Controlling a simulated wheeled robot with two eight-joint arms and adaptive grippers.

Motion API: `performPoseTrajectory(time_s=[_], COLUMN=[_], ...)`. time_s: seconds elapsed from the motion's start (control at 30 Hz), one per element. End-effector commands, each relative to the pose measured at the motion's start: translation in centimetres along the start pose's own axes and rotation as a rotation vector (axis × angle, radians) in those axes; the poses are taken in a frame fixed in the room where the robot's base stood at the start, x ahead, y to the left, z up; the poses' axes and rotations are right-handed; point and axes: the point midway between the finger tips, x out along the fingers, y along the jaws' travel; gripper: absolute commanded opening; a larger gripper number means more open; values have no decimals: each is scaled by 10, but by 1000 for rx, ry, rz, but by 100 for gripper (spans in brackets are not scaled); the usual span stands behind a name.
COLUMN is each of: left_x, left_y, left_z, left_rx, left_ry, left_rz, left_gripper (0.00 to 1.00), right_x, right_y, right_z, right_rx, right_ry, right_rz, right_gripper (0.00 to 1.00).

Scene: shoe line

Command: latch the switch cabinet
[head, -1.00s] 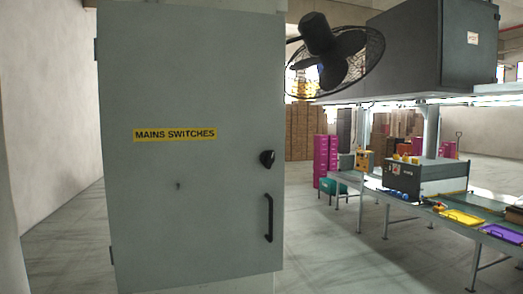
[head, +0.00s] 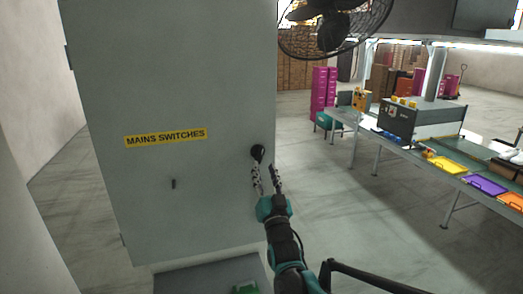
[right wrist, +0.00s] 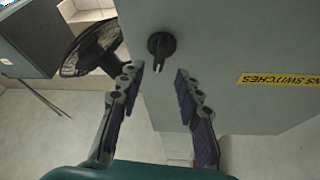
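The grey switch cabinet (head: 180,90) stands at the left in the head view, its door flush with its front as far as I can see. The door carries a yellow "MAINS SWITCHES" label (head: 165,138) and a black latch knob (head: 257,152) near its right edge. My right gripper (head: 265,174) is just in front of the knob, open and empty. In the right wrist view the knob (right wrist: 161,45) lies just beyond the gap between the spread fingertips (right wrist: 159,74), apart from them. The door's bar handle is hidden behind my right gripper. My left gripper is out of view.
A black fan (head: 335,25) hangs to the right of the cabinet. A long work table with a grey machine (head: 420,118), yellow tray (head: 446,164) and purple tray (head: 485,185) stands at the right. The floor (head: 350,215) between cabinet and table is clear.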

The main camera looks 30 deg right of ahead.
Motion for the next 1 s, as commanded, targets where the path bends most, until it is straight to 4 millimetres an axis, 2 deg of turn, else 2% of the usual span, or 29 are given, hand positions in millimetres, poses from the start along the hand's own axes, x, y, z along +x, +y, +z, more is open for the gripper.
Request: performPoseTrajectory(time_s=[0.1,0.3,0.47,0.7,0.83,1.0], left_x=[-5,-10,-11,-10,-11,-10], left_y=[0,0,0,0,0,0], left_z=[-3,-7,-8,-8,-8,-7], left_rx=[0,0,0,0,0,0], left_ry=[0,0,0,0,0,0], left_rz=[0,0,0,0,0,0], left_gripper=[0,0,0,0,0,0], right_x=[23,50,59,60,60,59], right_y=[0,0,0,0,0,0], right_z=[-1,0,0,1,1,1], right_rx=[0,-1,-1,-1,-1,-7], right_ry=[-1,-2,-3,-3,-3,-3], right_rz=[0,0,0,0,0,-2], right_gripper=[34,34,34,34,0,0])
